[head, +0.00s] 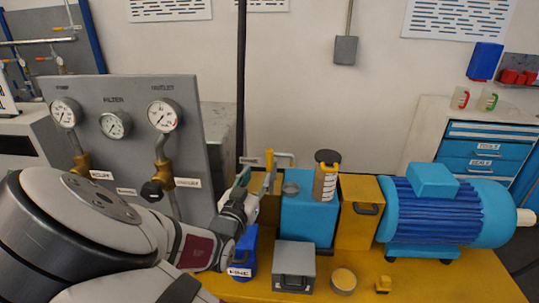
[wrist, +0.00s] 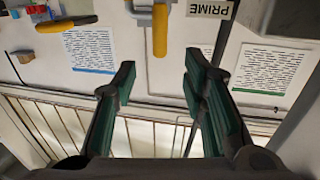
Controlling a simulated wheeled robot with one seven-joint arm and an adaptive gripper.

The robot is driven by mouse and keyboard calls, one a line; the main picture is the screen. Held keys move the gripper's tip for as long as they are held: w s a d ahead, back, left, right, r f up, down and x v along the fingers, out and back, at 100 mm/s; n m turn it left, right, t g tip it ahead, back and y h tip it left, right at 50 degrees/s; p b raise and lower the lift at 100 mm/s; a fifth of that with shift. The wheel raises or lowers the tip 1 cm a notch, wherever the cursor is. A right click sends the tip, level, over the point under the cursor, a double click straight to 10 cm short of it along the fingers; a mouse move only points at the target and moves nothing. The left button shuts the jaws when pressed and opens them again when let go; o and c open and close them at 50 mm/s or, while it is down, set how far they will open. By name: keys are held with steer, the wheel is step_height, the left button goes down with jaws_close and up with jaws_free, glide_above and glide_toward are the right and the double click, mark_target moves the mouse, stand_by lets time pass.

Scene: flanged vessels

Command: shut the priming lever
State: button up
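The priming lever is a yellow handle (wrist: 160,30) at the top middle of the wrist view, on a metal fitting beside a PRIME label (wrist: 209,8). In the head view the yellow lever (head: 269,163) stands roughly upright behind my gripper (head: 252,180), by a pale pipe. In the wrist view my gripper (wrist: 159,64) is open, its green-padded fingers wide apart with nothing between them. The lever's free end lines up with the gap, just beyond the fingertips. I cannot tell whether they touch.
A blue block (head: 308,222), a banded canister (head: 326,180), a yellow box (head: 360,225) and a blue motor (head: 440,215) stand to the right. A grey box (head: 293,262) sits in front. Another yellow handle (wrist: 62,25) shows in the wrist view.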

mark_target(268, 158)
steer(key=x, duration=1.2)
steer(key=shift+w+f, duration=0.1)
steer(key=shift+w, duration=0.05)
jaws_close()
